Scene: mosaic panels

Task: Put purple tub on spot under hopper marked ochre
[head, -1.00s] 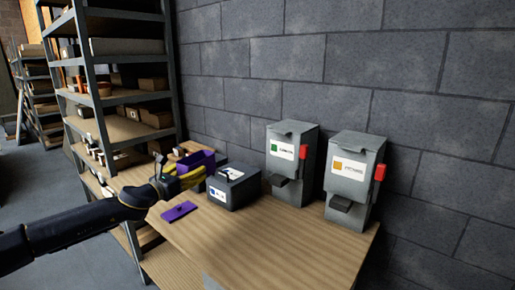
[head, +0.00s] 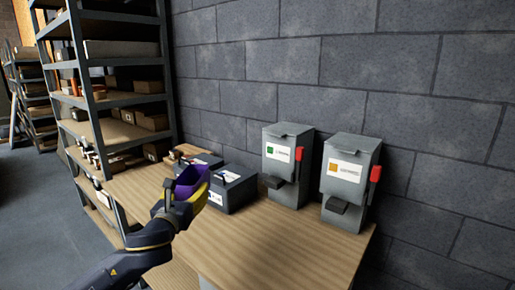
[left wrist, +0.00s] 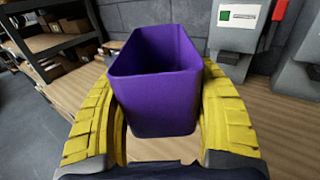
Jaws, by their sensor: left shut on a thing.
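The purple tub (head: 189,180) is an open-topped container held upright in my left gripper (head: 187,197). In the left wrist view the tub (left wrist: 156,95) sits between the two yellow fingers, and its inside looks empty. The gripper is shut on it, above the table's left part. The hopper with the ochre label (head: 349,180) is the right-hand grey one, with a red lever and a dark spout. The spot under it is too small to tell apart in the head view. My right gripper is not in view.
The hopper with the green label (head: 287,165) stands left of the ochre one and also shows in the left wrist view (left wrist: 238,28). A dark box (head: 232,190) stands behind the tub. The wooden table (head: 270,245) is clear in front. Shelving (head: 110,100) stands at left.

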